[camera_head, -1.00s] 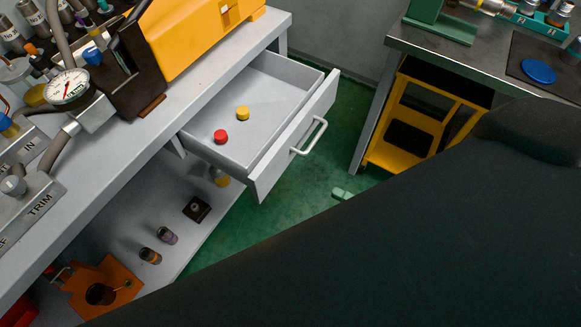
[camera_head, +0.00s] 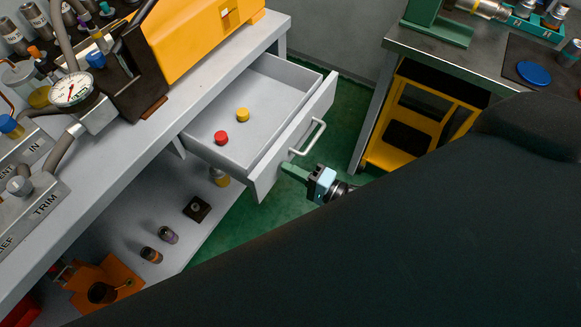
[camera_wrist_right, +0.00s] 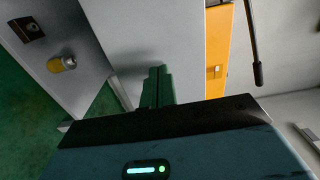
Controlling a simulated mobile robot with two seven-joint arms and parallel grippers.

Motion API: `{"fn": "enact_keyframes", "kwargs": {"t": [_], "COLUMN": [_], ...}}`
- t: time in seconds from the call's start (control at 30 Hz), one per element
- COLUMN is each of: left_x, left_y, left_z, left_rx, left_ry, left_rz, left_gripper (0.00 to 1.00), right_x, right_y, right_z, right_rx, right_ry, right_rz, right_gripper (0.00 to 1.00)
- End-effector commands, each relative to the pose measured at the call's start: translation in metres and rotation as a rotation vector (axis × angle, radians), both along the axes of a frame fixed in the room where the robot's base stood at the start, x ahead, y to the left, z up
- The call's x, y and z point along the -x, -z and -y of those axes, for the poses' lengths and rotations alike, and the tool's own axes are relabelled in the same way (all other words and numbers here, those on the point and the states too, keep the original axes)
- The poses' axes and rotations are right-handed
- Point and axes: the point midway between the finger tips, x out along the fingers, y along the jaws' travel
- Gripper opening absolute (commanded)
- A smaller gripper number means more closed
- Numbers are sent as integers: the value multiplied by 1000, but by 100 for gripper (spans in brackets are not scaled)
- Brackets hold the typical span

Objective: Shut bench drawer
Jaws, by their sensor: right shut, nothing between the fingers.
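The bench drawer (camera_head: 276,92) stands open under the grey bench top, its pale front panel (camera_head: 264,178) well out from the bench. A white bar handle (camera_head: 321,138) is on the front. A red cap (camera_head: 221,138) and a yellow cap (camera_head: 243,115) lie inside. My right gripper (camera_head: 286,169) is shut and empty, its green fingertips at the drawer front, below the handle's near end. In the right wrist view the shut fingers (camera_wrist_right: 157,88) point at a pale grey surface; I cannot tell whether they touch it. My left gripper is not in view.
The bench top (camera_head: 165,125) carries a yellow case (camera_head: 190,45) and a pressure gauge (camera_head: 72,88). Small fittings and an orange block (camera_head: 112,282) sit on the shelf below. A second table (camera_head: 470,55) with a yellow cart (camera_head: 425,110) stands right. My dark arm covers the lower right.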

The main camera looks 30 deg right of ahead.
Motion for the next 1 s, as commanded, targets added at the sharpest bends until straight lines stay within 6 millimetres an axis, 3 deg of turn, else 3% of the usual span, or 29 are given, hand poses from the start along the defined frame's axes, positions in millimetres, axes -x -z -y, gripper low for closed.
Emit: {"fn": "enact_keyframes", "kwargs": {"t": [0.63,0.77,1.0], "left_x": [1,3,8], "left_y": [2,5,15], "left_z": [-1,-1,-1], "left_rx": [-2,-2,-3], "left_ry": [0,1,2], "left_rz": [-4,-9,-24], "left_gripper": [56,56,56], "right_x": [-11,-25,-69], "right_y": [0,0,1], "right_z": [-7,-15,-42], "right_rx": [1,-2,-1], "right_ry": [0,0,0], "right_rz": [-1,1,0], "right_gripper": [0,0,0]}}
